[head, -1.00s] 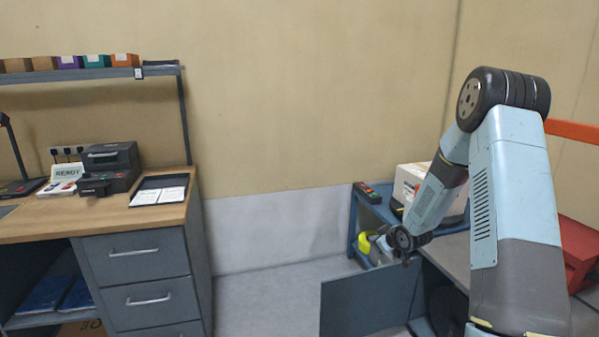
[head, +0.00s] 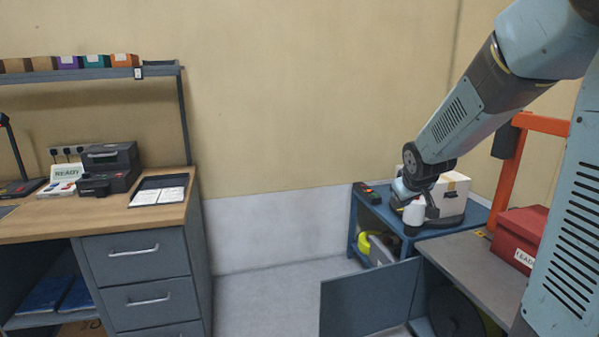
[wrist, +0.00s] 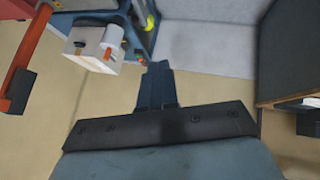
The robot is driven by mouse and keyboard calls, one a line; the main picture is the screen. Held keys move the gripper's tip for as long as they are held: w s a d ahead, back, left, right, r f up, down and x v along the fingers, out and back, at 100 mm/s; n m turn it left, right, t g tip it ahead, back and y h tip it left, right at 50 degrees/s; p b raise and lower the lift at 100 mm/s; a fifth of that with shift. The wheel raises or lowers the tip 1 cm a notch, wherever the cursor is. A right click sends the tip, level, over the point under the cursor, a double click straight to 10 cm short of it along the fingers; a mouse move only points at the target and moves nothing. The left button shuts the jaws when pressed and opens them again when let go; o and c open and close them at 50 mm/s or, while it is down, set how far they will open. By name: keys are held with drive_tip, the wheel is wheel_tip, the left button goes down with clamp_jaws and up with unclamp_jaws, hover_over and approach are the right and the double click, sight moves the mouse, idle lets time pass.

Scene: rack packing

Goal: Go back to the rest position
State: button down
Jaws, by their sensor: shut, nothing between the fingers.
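My gripper (wrist: 157,80) shows in the wrist view with its two dark fingers together and nothing between them. In the head view, my arm reaches down from the upper right, and its wrist end is in front of the white box (head: 455,192) on the blue cart (head: 480,214). The fingers are hard to make out there. In the wrist view, the box (wrist: 95,45) and a white cylindrical item (wrist: 113,34) are to the left of the fingers, apart from them.
A wooden desk (head: 110,216) with drawers stands at left. A hinged panel (head: 368,300) stands open low in front of the cart. An orange frame (head: 508,170) and a red box (head: 520,235) are at right. Floor (head: 265,300) between desk and cart is clear.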

drive_tip(key=s+a+r+m, duration=0.1)
drive_tip(key=s+r, duration=0.1)
drive_tip(key=s, duration=0.7)
drive_tip(key=s+a+r+m+g, duration=0.1)
drive_tip(key=s+a+r, duration=0.1)
drive_tip(key=s, duration=0.8)
drive_tip(key=s+a+r+m+g+y, duration=0.1)
drive_tip(key=s+r, duration=0.3)
drive_tip(key=s, duration=0.5)
drive_tip(key=shift+s+a+r+m, duration=0.25)
drive_tip(key=shift+s+m, duration=0.1)
drive_tip(key=shift+m, duration=0.15)
drive_tip(key=shift+d, duration=0.1)
